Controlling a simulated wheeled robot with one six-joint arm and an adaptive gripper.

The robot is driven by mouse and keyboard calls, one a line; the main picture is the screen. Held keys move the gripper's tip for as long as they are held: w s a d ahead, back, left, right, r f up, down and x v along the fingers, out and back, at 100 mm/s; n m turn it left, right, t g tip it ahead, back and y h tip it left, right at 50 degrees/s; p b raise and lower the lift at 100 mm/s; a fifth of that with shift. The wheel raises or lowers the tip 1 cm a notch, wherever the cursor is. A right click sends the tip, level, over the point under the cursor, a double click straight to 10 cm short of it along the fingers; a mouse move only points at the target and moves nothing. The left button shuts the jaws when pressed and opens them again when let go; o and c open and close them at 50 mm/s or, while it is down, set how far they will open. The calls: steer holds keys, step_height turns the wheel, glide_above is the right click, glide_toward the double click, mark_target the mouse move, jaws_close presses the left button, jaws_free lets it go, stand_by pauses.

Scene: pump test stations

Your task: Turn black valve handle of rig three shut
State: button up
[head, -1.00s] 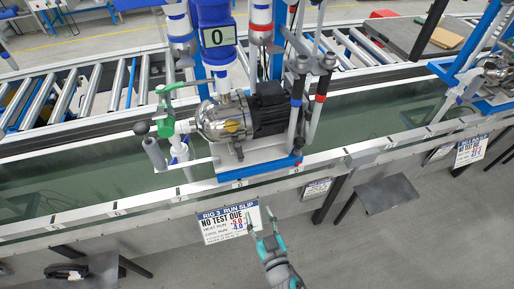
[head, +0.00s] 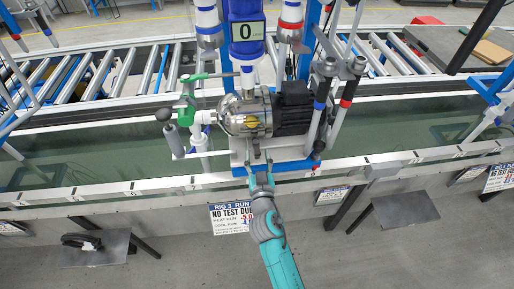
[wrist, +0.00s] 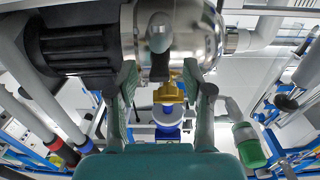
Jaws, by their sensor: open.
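Rig three's pump (head: 245,115) is silver with a black motor (head: 293,108) on its right. My gripper (head: 258,164) is open and empty, just in front of the pump's base. In the wrist view its fingers (wrist: 161,78) are spread below the pump, with a yellow fitting (wrist: 168,94) seen between them.
The rig stands on a blue base plate (head: 290,168) over the green trough. A metal rail (head: 120,190) runs along the front. A Rig 3 notice (head: 230,217) hangs below it. A counter (head: 247,31) above reads 0.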

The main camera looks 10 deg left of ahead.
mark_target(257, 147)
steer(key=shift+x, duration=1.9)
jaws_close()
